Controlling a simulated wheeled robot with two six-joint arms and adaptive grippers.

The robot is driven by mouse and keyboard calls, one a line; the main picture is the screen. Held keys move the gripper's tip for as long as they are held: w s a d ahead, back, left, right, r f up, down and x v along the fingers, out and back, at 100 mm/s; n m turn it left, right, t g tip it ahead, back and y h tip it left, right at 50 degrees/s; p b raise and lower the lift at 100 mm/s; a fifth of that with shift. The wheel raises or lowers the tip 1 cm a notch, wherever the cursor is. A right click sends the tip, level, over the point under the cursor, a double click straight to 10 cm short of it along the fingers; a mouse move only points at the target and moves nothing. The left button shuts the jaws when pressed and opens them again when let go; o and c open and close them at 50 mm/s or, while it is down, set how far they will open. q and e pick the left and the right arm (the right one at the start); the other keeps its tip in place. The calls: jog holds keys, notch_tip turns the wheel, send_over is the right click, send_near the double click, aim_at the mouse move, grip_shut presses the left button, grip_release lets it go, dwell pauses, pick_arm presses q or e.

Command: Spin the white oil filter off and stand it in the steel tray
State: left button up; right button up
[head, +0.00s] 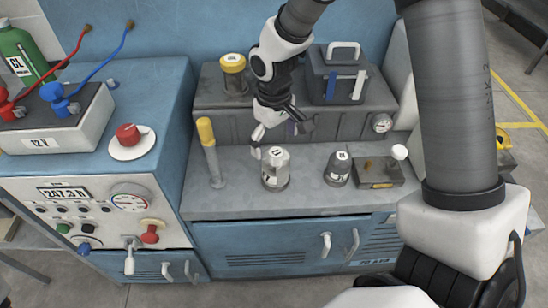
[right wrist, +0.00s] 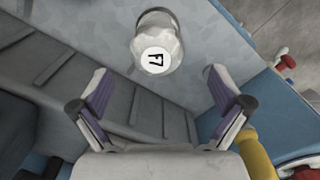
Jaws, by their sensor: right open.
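The pale grey-white, faceted oil filter (head: 275,168) with a label on its top stands upright on the grey worktop, near the middle of the head view. It also shows at the top of the right wrist view (right wrist: 157,48), where its round white label is readable. My right gripper (head: 281,134) is open and empty, above and behind the filter, apart from it. In the right wrist view its two spread fingers (right wrist: 155,85) flank the picture's centre, with the filter beyond the tips. I cannot make out a distinct steel tray. My left gripper is not in view.
A small dark canister (head: 338,168) and a dark box with a yellow label (head: 380,172) stand right of the filter. A yellow-topped post (head: 209,150) stands left. A yellow-capped can (head: 233,72) and a handled case (head: 340,75) sit on the back ledge. Worktop in front is clear.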

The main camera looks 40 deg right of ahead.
aim_at(276, 163)
jog(key=shift+w+f, duration=0.2)
jog(key=shift+f, duration=0.25)
jog(key=shift+s+d, duration=0.15)
jog(key=shift+d, duration=0.1)
notch_tip(276, 163, down, 7)
jog(key=shift+r+b, duration=0.15)
jog(key=shift+b, duration=0.45)
jog(key=shift+f, duration=0.35)
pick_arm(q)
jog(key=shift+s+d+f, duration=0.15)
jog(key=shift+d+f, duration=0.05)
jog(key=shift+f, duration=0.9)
